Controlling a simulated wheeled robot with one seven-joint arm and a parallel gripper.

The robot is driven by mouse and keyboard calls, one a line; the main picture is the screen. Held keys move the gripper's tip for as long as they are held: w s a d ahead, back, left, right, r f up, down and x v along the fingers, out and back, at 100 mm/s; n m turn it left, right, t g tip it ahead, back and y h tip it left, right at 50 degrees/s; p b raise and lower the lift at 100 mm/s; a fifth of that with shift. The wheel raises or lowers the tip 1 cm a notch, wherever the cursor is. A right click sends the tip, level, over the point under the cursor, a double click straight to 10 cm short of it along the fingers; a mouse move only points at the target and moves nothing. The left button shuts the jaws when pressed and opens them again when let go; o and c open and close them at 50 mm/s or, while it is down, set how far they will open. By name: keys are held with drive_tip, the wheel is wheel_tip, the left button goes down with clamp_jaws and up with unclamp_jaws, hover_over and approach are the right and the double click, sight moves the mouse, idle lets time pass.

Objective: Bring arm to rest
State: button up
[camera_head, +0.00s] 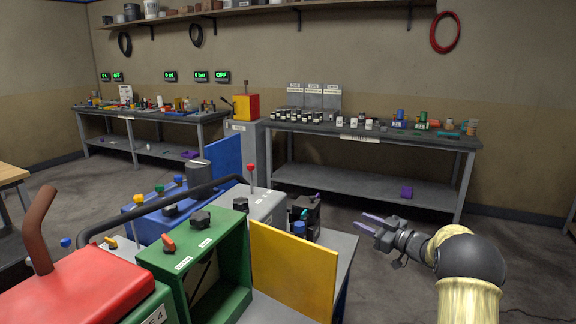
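My gripper (372,223) is in the right half of the head view, at the end of my bent arm. It points left, over open floor, to the right of the machine bench. Two purple-grey fingers stick out with a gap between them that looks open. Nothing shows between the fingers. My arm, with yellowish sleeves and a dark round joint, comes up from the lower right edge.
A green box (205,250) with knobs, a yellow panel (292,270) and a red machine (75,285) stand at front left. Behind, a workbench (375,136) holds jars. A second bench (150,116) is at back left. The floor at right is clear.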

drive_tip(key=s+a+f+m+g+h, duration=0.3)
drive_tip(key=s+f+m+h, duration=0.1)
drive_tip(key=s, duration=0.9)
drive_tip(key=s+a+f+m+g+h, duration=0.25)
drive_tip(key=s+h, duration=0.25)
drive_tip(key=s, duration=0.7)
drive_tip(key=s+a+f+m+g+h, duration=0.2)
drive_tip(key=s+f+m+g+h, duration=0.25)
drive_tip(key=s, duration=0.85)
drive_tip(key=w+d+p+v, duration=0.1)
drive_tip(key=w+p+v, duration=0.1)
drive_tip(key=p+v, duration=1.2)
drive_tip(key=shift+a+r+y+p, duration=0.35)
drive_tip(key=shift+a+r, duration=0.1)
drive_tip(key=shift+r, duration=0.1)
drive_tip(key=shift+s, duration=0.1)
